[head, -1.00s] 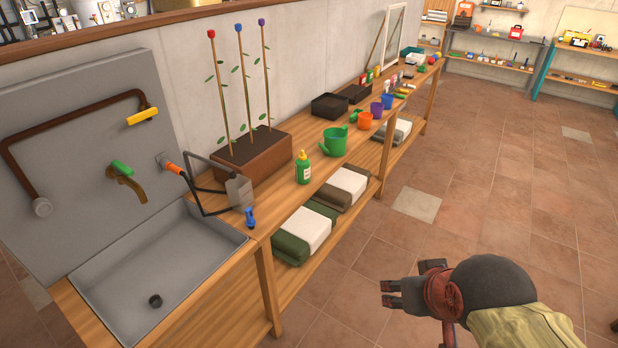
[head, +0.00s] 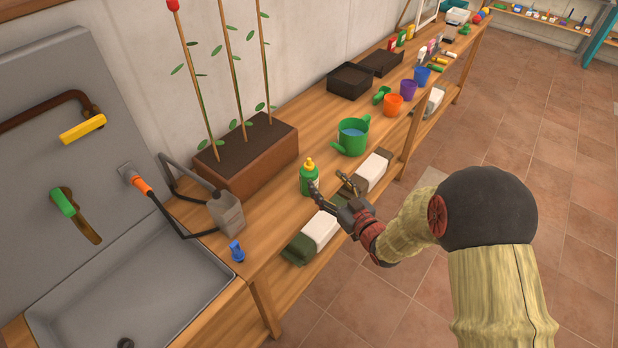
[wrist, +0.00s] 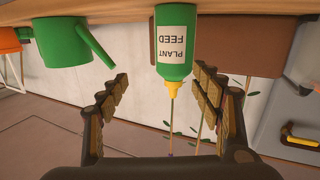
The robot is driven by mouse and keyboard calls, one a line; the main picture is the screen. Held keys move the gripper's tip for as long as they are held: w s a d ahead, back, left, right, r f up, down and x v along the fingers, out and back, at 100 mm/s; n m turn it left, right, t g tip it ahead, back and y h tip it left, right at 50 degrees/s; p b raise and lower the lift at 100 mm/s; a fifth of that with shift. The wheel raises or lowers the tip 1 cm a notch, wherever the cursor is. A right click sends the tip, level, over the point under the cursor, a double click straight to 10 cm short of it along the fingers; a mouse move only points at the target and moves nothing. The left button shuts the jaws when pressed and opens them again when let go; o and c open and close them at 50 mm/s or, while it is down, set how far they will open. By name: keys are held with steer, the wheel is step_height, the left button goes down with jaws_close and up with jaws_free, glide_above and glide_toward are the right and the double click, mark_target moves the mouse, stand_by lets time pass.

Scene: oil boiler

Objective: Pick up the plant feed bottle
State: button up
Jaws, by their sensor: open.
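The plant feed bottle (head: 309,181) is green with a yellow cap and stands upright on the wooden bench near its front edge. In the wrist view the bottle (wrist: 174,40) appears upside down, its white label reading "PLANT FEED", seen between the two fingers. My gripper (head: 328,184) is open and empty, close in front of the bottle at the bench edge. In the wrist view its fingers (wrist: 166,82) are spread wide to either side, with a gap to the bottle. The bottle's lower right side is partly hidden by a finger in the head view.
A green watering can (head: 352,138) stands right of the bottle, and a brown planter (head: 245,165) with staked plants behind it. A grey metal can (head: 226,213), a blue nozzle (head: 237,252) and a sink (head: 130,290) are left. Bags lie on the lower shelf.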

mark_target(314, 180)
steer(key=shift+s+a+f+y, duration=0.55)
steer(key=shift+y, duration=0.05)
steer(key=shift+w+a, duration=0.1)
steer(key=shift+a, duration=0.15)
steer(key=b+x, duration=0.1)
steer(key=x, duration=0.2)
steer(key=b+x, duration=0.1)
steer(key=x, duration=0.2)
steer(key=shift+w+a+f, duration=0.1)
steer(key=shift+a+f, duration=0.1)
steer(key=shift+f, duration=0.05)
steer(key=shift+w+a+r, duration=0.1)
steer(key=shift+w+a, duration=0.05)
steer(key=shift+w, duration=0.2)
steer(key=shift+c, duration=0.3)
steer(key=c, duration=1.4)
